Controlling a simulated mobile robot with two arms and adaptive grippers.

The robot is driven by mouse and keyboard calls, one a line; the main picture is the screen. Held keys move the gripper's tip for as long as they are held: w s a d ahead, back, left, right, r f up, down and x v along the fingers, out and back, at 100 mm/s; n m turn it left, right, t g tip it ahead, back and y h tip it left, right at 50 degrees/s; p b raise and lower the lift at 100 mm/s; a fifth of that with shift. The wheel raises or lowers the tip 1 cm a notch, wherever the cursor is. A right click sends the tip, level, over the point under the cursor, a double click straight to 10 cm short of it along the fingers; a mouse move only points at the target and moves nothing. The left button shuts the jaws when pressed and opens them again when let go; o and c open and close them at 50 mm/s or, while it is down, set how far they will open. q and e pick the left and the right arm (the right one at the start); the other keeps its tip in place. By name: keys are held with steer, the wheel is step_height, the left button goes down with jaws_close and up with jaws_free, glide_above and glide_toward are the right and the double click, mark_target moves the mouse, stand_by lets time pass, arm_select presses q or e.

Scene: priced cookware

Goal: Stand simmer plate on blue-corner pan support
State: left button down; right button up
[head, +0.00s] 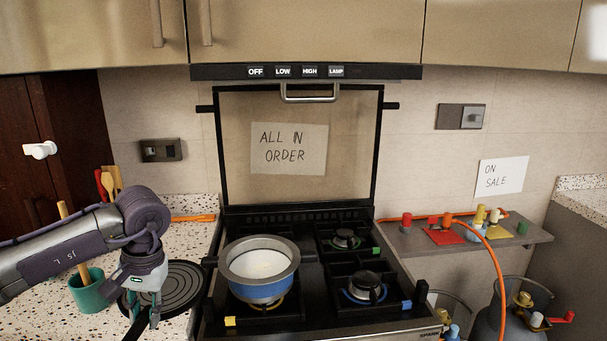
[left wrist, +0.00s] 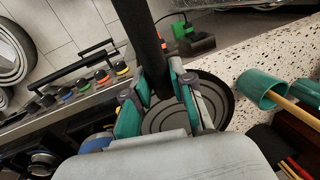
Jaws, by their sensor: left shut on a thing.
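The simmer plate (head: 184,287) is a black disc with concentric rings, on the speckled counter left of the hob. It also shows in the left wrist view (left wrist: 185,116), with its long black handle (left wrist: 137,25) running between my fingers. My left gripper (head: 142,314) is shut on that handle at the plate's near left side; the teal fingers show in the left wrist view (left wrist: 160,85). The pan support with the blue corner (head: 407,304) is at the front right of the hob, with nothing standing on it. My right gripper is not in view.
A blue pot (head: 262,289) with white contents stands on the yellow-corner support (head: 230,321), between plate and blue-corner support. The green-corner support (head: 376,251) behind is empty. A green utensil cup (head: 87,291) stands left of the plate. An orange hose (head: 495,258) hangs at right.

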arm_select(q)
steer(key=s+d+f+b, duration=0.1)
steer(key=s+d+f, duration=0.4)
steer(key=s, duration=0.2)
steer(key=s+d+f+b, duration=0.1)
steer(key=s+d+f, duration=0.3)
steer(key=s, duration=0.4)
steer(key=shift+s+d+f+m, duration=0.3)
steer(key=shift+d+f+m, duration=0.1)
steer(key=shift+f, duration=0.4)
steer(key=shift+a, duration=0.15)
